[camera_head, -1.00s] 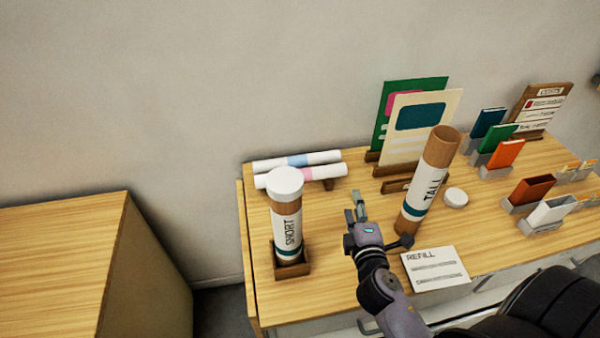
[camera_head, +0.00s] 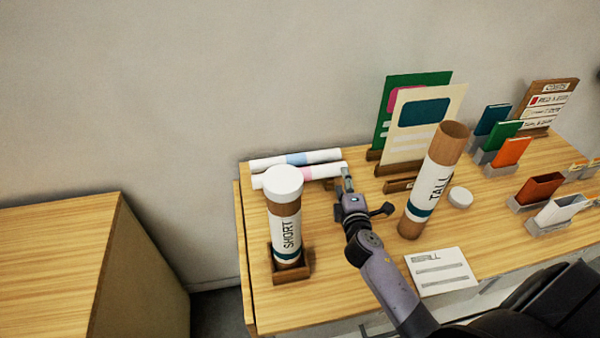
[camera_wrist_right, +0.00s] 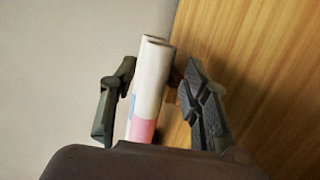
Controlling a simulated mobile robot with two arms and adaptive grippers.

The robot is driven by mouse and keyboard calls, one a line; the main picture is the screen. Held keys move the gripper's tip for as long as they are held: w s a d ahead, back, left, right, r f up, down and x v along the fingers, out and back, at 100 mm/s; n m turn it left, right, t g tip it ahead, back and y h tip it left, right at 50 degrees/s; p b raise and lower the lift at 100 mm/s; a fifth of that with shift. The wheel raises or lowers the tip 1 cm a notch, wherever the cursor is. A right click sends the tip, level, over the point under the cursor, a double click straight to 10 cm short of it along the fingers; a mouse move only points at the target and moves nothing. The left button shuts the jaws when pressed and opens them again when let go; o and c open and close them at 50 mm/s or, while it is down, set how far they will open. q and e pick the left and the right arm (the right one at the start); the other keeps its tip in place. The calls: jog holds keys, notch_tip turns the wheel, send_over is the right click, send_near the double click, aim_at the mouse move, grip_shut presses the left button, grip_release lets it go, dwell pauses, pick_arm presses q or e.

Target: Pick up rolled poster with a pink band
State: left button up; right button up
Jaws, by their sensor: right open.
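The rolled poster with a pink band (camera_head: 328,171) is white and lies on a low wooden holder at the back left of the table. A white roll with a blue band (camera_head: 295,159) lies right behind it. My right gripper (camera_head: 345,179) is open at the right end of the pink-banded poster. In the right wrist view, the pink-banded poster (camera_wrist_right: 143,131) and the blue-banded roll appear between the two spread fingers (camera_wrist_right: 158,100). I cannot tell whether a finger touches it. The SHORT tube hides part of the poster in the head view. My left gripper is not in view.
The capped SHORT tube (camera_head: 286,232) stands in a wooden holder left of my right arm. The open TALL tube (camera_head: 436,180) stands to the right, with a white cap (camera_head: 460,197) beside it. Upright cards (camera_head: 421,125) stand behind. A REFILL sheet (camera_head: 440,271) lies in front.

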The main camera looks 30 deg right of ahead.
jog(key=x, duration=0.7)
jog(key=shift+s, duration=0.1)
jog(key=shift+c, duration=0.3)
jog(key=c, duration=0.9)
jog(key=shift+r, duration=0.15)
